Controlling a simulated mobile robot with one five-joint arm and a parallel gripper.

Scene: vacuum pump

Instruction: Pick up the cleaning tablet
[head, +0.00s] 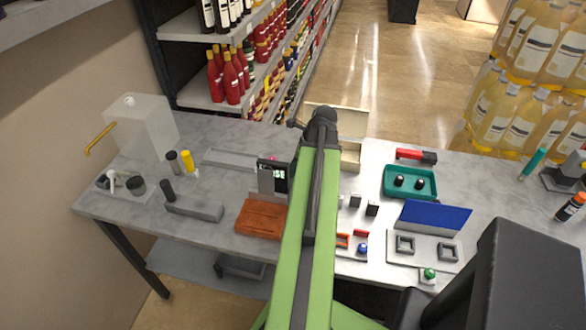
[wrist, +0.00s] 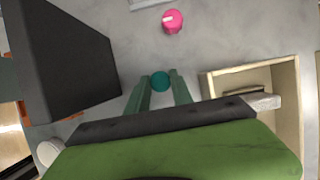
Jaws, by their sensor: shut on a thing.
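In the wrist view, a small round teal piece (wrist: 160,81), which I take to be the cleaning tablet, sits between the tips of my gripper (wrist: 159,84). The two green fingers are shut on it, one on each side. Whether it touches the grey tabletop below, I cannot tell. In the head view, my own green arm covers the gripper and the tablet.
A dark block (wrist: 65,60) stands close on the left in the wrist view. An open cream box (wrist: 208,90) with a grey piece inside is on the right. A pink round knob (wrist: 173,20) lies beyond the fingertips. The head view shows a teal tray (head: 411,194) and a blue panel (head: 434,216).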

